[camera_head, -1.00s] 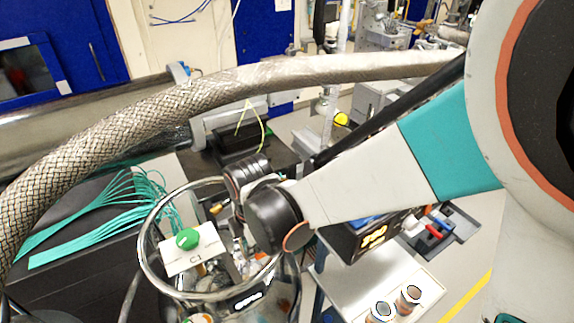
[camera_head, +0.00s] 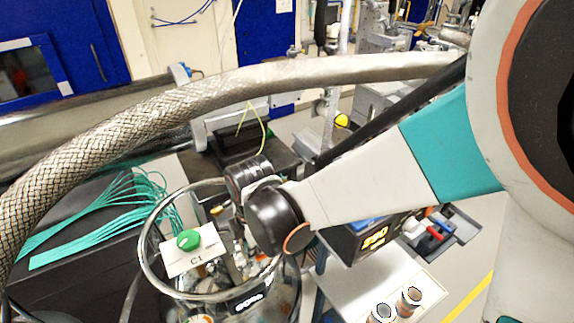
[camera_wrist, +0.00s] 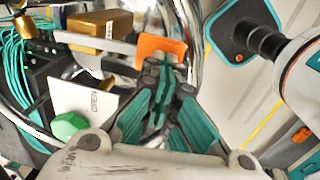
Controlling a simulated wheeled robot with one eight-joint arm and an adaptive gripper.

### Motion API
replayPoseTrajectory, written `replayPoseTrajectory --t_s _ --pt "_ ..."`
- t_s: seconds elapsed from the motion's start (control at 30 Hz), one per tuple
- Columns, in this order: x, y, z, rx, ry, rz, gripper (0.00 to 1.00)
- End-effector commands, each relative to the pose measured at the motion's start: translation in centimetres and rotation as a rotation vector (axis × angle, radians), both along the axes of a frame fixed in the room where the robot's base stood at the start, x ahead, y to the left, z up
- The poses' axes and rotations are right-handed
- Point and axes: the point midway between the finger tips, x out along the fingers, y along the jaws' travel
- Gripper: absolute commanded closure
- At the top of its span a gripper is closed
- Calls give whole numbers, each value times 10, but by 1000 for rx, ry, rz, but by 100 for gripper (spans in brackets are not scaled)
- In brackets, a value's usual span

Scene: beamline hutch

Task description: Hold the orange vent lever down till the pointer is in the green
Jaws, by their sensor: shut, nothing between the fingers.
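The orange vent lever (camera_wrist: 160,48) shows at the top middle of the wrist view, at the end of a grey bar (camera_wrist: 95,42) that runs left in front of a brass block. My gripper (camera_wrist: 168,66) has its teal fingers closed together and empty. Its tips are right at the lever's lower edge in the picture; I cannot tell whether they touch it. In the head view my wrist hides the lever and fingertips. I cannot make out a pointer or green band in either view.
A thick braided hose (camera_head: 150,112) crosses above. A white table (camera_head: 350,278) with two small cylinders stands at lower right.

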Motion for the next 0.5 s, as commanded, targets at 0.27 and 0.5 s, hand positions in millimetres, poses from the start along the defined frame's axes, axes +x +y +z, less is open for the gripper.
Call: replayPoseTrajectory --t_s 0.27,0.5 --pt "-1 -1 4 0 0 1 100" --pt "-2 -1 15 0 0 2 100"
